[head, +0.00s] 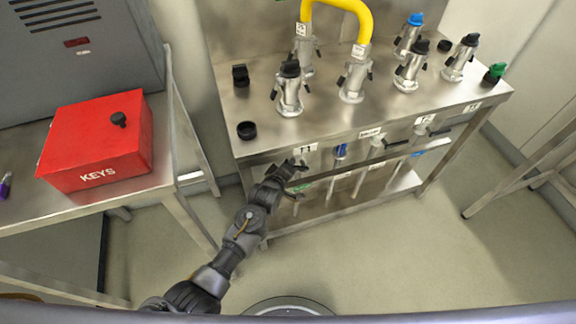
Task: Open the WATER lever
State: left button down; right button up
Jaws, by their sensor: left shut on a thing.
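My left gripper (293,174) is at the front of the steel bench, just below the T1 label (306,148). It is shut on what looks like a valve lever there, but its fingers hide most of that part. Farther right under the bench edge are pipes with a blue part (341,151), a black lever handle (397,143) and another black lever handle (440,132). A wider label (370,132) is too small to read surely, so I cannot tell which lever is WATER. My right gripper is not in view.
The steel bench (330,128) carries several metal couplings with coloured caps and a yellow hose (345,6). A red KEYS box (97,140) sits on the left table (110,200). Floor (390,250) in front of the bench is clear.

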pick_arm(q)
jog(key=c, duration=1.4)
grip_release()
jog(key=shift+o, duration=0.2)
jog(key=shift+s, duration=0.1)
